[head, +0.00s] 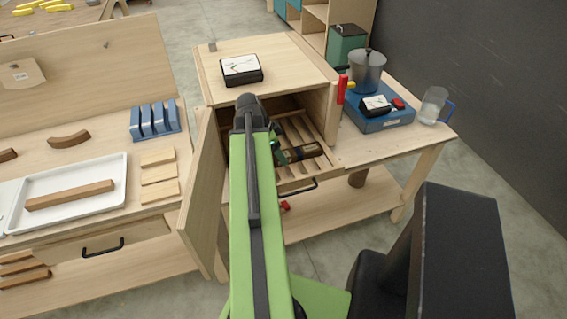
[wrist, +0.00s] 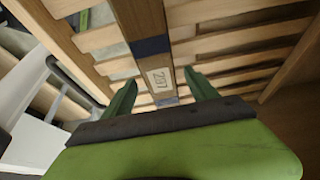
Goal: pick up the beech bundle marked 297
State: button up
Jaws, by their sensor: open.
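The beech bundle (wrist: 140,22) is a long brown wooden piece with dark blue bands and a pale label reading 297 (wrist: 160,78). In the wrist view it lies along the slatted rack (wrist: 235,50), running from the top edge down to my gripper. My gripper (wrist: 160,92) is open, with one green finger on each side of the labelled part. I cannot tell whether the fingers touch it. The palm hides its near end. In the head view my gripper (head: 279,147) is at the slatted drawer (head: 322,164) inside the open cabinet, partly hidden by my arm.
The cabinet door (head: 205,190) stands open left of my arm. A black-and-white box (head: 241,69) lies on the cabinet top. To the right are a pot (head: 367,72) on a blue unit and a clear jug (head: 432,105). A white tray (head: 105,200) lies on the left bench.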

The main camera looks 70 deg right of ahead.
jog(key=b+x, duration=0.1)
jog(key=x, duration=0.1)
jog(key=shift+f, duration=0.35)
jog(key=shift+r, duration=0.2)
grip_shut()
